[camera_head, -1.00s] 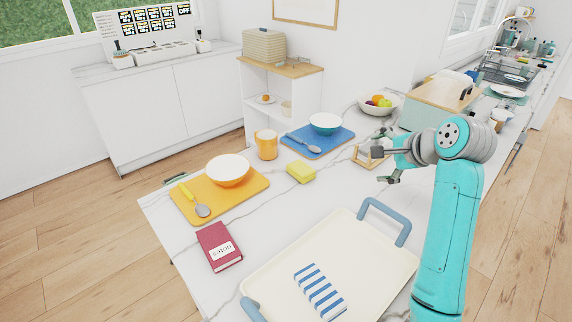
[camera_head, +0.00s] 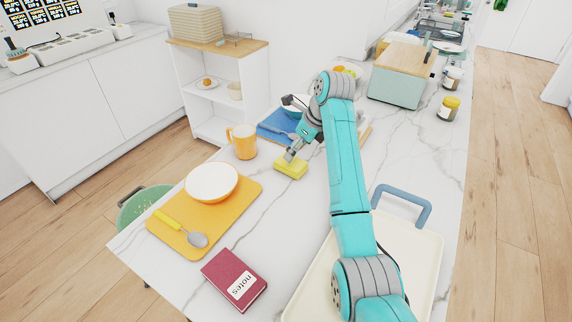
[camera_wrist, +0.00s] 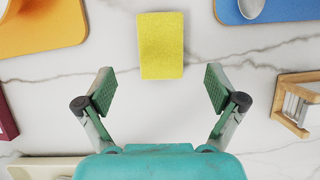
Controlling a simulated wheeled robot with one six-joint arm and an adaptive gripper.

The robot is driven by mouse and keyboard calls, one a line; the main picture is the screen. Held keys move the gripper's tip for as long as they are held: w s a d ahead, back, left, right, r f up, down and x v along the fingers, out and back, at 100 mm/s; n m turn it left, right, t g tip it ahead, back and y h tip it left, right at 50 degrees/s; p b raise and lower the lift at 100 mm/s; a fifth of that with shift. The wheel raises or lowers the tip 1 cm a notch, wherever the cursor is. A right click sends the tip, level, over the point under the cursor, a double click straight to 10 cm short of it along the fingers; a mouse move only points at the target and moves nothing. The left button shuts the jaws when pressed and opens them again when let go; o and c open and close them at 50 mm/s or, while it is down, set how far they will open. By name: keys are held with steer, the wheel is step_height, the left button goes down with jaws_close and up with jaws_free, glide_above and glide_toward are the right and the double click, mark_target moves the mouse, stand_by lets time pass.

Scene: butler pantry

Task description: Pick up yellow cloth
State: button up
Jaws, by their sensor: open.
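The yellow cloth (camera_head: 291,167) is a small, thick folded block lying flat on the white marble counter, between the orange mug and my arm. In the wrist view the yellow cloth (camera_wrist: 161,46) lies at top centre, just beyond the fingertips and centred between them. My gripper (camera_head: 293,152) is right by the cloth in the head view, partly covering its far side. In the wrist view my gripper (camera_wrist: 160,88) is open with wide-spread, empty fingers. I cannot tell its exact height above the counter.
An orange mug (camera_head: 243,142) stands left of the cloth. An orange mat (camera_head: 243,192) with a white bowl (camera_head: 212,181) and spoon lies nearer left; a blue mat (camera_head: 272,133) lies behind. A red notebook (camera_head: 229,279) and cream tray (camera_head: 418,248) are nearer. A wooden holder (camera_wrist: 296,103) is close right.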

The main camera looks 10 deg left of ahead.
mark_target(292, 162)
steer(key=shift+x, duration=3.45)
steer(key=shift+d+f, duration=0.2)
steer(key=shift+f, duration=0.1)
steer(key=c, duration=1.2)
steer(key=shift+r, duration=0.1)
step_height(292, 162, up, 10)
steer(key=shift+r, duration=0.2)
